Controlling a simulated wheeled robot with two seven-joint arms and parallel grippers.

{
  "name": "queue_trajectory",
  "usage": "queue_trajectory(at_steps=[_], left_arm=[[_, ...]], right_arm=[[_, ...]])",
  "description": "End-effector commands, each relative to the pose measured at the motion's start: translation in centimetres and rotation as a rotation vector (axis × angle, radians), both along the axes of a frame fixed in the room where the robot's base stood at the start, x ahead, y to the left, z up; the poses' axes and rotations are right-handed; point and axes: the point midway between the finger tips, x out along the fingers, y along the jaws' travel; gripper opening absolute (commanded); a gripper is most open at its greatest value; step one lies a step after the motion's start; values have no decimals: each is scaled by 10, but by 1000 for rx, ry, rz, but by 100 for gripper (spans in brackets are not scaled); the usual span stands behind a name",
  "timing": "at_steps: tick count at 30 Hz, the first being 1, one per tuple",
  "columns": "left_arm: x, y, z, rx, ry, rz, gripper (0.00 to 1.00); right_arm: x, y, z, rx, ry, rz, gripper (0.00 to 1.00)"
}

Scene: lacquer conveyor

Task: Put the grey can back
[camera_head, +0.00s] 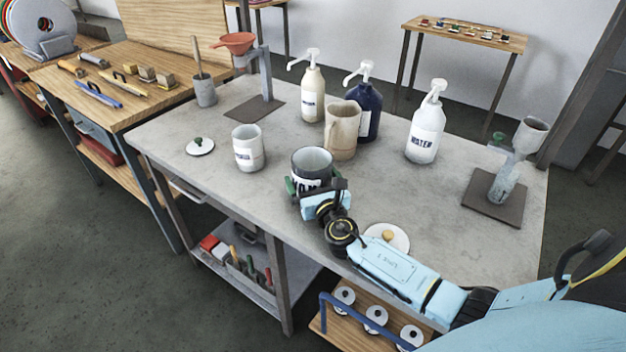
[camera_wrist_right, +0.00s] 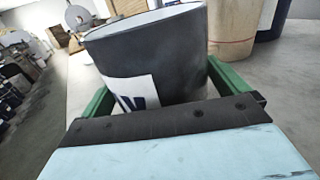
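The grey can (camera_head: 312,162), dark grey with a white label, is near the front middle of the table (camera_head: 240,205) in the head view. My right gripper (camera_head: 316,187) is at the can, with its green fingers on either side of it. In the right wrist view the can (camera_wrist_right: 160,62) fills the space between the fingers (camera_wrist_right: 165,92), which appear to press its sides. The can's base is hidden behind the gripper, so I cannot tell whether it touches the table. My left gripper is not in view.
A white can (camera_head: 248,148), a beige jug (camera_head: 342,130) and pump bottles (camera_head: 426,135) stand around the can. Lids lie at the left (camera_head: 200,147) and beside my right arm (camera_head: 388,238). Stands (camera_head: 262,85) (camera_head: 505,175) are at the back left and right.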

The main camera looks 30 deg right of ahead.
Motion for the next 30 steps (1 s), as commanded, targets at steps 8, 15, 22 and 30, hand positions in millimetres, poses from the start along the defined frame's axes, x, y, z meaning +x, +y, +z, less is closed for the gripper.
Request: queue_trajectory(at_steps=[8, 15, 22, 30], left_arm=[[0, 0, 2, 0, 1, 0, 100], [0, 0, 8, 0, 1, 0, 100], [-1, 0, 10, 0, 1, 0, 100], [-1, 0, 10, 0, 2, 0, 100]], right_arm=[[0, 0, 2, 0, 0, 0, 100], [-28, 7, 3, 1, 3, 2, 100], [-75, 18, 3, 0, 2, 1, 100], [-111, 26, 4, -1, 0, 1, 100]])
